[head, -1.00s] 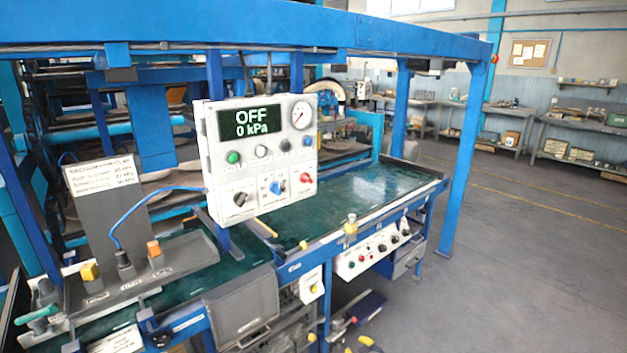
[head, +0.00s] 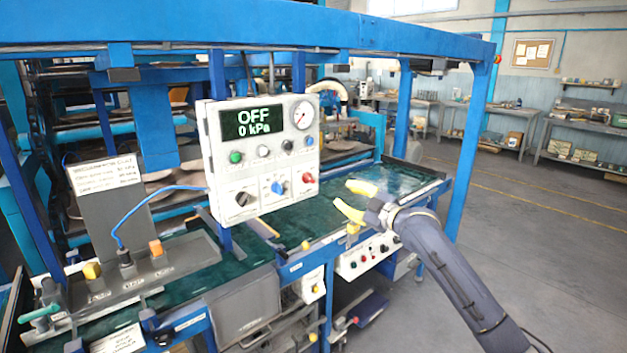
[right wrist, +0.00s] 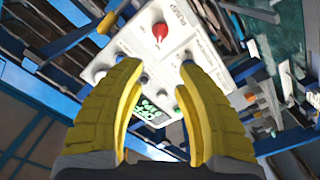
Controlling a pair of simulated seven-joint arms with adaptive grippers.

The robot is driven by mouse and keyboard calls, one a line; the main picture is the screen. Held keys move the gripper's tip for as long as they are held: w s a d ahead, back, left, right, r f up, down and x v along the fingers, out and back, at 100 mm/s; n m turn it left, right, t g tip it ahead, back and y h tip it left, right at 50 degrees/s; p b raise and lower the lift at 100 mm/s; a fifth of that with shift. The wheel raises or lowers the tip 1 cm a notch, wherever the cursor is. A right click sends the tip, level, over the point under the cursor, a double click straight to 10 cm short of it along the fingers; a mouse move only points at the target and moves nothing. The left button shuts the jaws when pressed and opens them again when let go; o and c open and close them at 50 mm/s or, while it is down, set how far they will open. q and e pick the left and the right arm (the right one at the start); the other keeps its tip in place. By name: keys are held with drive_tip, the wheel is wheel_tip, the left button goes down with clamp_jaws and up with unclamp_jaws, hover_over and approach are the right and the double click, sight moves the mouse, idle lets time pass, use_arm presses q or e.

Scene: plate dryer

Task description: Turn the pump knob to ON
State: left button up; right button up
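The white control panel (head: 262,160) hangs on the blue frame, and its screen (head: 252,121) reads OFF and 0 kPa. Its lower row has a black knob (head: 242,198), a blue knob (head: 277,188) and a red knob (head: 308,178). In the right wrist view the panel appears upside down, with the red knob (right wrist: 160,31) beyond the fingertips and a label that seems to read PUMP near it. My right gripper (head: 357,200) has yellow fingers, open and empty, to the right of the panel and apart from it. My left gripper is out of view.
A green-topped table (head: 335,222) runs below the panel. A blue cable (head: 130,220) loops from the panel to a grey box at left. A blue post (head: 472,150) stands behind my right arm. The floor at right is open.

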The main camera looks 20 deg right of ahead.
sight(311, 179)
drive_tip(key=x, duration=1.7)
drive_tip(key=shift+w, duration=0.2)
drive_tip(key=shift+c, duration=0.4)
clamp_jaws()
